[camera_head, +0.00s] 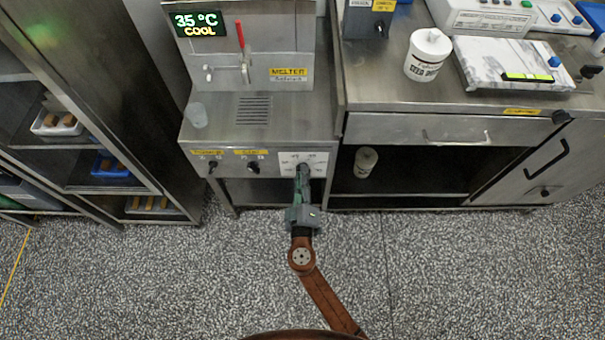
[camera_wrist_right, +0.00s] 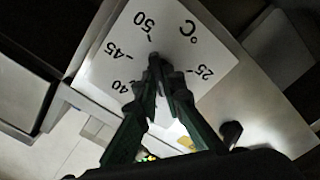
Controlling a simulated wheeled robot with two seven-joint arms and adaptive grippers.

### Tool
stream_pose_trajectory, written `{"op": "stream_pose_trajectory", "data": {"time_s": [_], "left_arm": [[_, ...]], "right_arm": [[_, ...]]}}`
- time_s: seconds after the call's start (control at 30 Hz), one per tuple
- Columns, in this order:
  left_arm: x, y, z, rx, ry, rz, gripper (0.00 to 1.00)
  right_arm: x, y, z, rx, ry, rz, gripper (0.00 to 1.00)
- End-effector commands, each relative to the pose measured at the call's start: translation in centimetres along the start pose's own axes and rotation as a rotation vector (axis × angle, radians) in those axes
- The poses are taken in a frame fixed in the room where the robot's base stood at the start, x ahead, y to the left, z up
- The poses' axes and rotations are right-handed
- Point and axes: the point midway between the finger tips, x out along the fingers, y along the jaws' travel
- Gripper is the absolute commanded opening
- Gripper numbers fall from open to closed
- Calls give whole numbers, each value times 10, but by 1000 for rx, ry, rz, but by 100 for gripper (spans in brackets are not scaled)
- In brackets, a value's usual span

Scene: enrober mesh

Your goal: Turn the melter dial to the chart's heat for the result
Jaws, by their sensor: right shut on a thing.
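The melter (camera_head: 270,75) is a steel unit with a yellow "MELTER" label. Its display (camera_head: 197,23) reads 35 °C COOL. On its front is a white dial plate (camera_head: 288,158); in the right wrist view the plate (camera_wrist_right: 110,75) shows 25, 40, 45, 50 and °C. My right gripper (camera_head: 303,174) reaches the plate's middle; in the right wrist view its fingers (camera_wrist_right: 164,78) are shut on the dial, which they mostly hide. The dial's pointer direction cannot be told. No heat chart is readable here. My left gripper is not in view.
Two other black knobs (camera_head: 253,167) sit left of the dial plate. A red-handled tap (camera_head: 241,50) and a small clear cup (camera_head: 197,115) are above. A steel bench with a white tub (camera_head: 427,55) stands right, a shelf rack left. The speckled floor in front is clear.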

Motion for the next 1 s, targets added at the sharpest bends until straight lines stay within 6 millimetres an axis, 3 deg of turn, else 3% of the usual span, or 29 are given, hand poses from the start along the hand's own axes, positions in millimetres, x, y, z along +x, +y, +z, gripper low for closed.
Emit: {"op": "stream_pose_trajectory", "data": {"time_s": [0.4, 1.0], "left_arm": [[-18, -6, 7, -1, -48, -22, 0], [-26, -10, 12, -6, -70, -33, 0]], "right_arm": [[0, -2, 0, -282, 0, -2, 0], [-1, -4, 0, -371, 1, -3, 0]]}}
